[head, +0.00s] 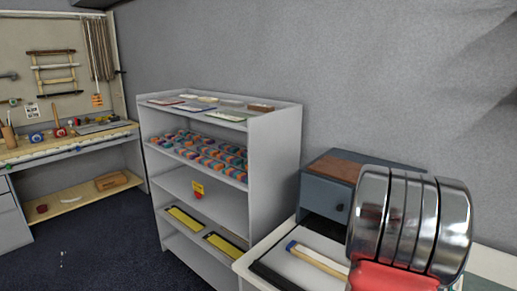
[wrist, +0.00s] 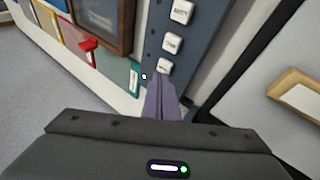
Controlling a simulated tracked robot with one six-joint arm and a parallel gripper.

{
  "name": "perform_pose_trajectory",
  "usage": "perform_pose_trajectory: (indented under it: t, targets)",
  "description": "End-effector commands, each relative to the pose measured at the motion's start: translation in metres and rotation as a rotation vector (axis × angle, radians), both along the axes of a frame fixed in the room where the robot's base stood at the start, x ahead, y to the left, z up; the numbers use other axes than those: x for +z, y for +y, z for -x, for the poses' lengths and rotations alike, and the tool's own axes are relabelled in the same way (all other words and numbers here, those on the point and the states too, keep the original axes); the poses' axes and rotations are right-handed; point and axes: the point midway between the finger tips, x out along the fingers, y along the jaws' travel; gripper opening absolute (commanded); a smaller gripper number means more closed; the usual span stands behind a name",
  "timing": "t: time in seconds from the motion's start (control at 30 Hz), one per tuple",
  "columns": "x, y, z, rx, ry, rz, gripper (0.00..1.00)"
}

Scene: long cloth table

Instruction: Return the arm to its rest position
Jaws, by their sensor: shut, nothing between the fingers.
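My gripper (wrist: 162,92) shows in the wrist view, its grey-violet fingers together and nothing between them. Its dark body fills the bottom of that view. The fingertips point at a slate-blue strip (wrist: 172,27) bearing white lettered tags (wrist: 182,11); I cannot tell whether they touch it. My gripper cannot be made out in the head view. There, a large chrome ribbed shape with a red part covers the lower right, and I cannot tell whether it is part of my arm.
In the head view a grey shelf unit (head: 275,150) holds rows of coloured blocks (head: 210,155). A blue-grey cabinet (head: 316,192) with a brown top stands right of it, behind a white-edged surface (head: 252,262). A workbench (head: 75,143) is at left.

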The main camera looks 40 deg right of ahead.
Motion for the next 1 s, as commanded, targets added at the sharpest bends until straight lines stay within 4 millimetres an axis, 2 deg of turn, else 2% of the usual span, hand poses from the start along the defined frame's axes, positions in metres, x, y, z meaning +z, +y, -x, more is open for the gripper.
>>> perform_pose_trajectory:
  t: [0.27, 0.6, 0.8, 1.0]
  targets:
    - [0.007, 0.080, -0.046, 0.146, -0.056, -0.115, 0.00]
    - [0.028, 0.205, -0.111, 0.398, -0.155, -0.223, 0.00]
    - [0.040, 0.278, -0.136, 0.550, -0.215, -0.267, 0.00]
    - [0.050, 0.350, -0.151, 0.702, -0.278, -0.303, 0.00]
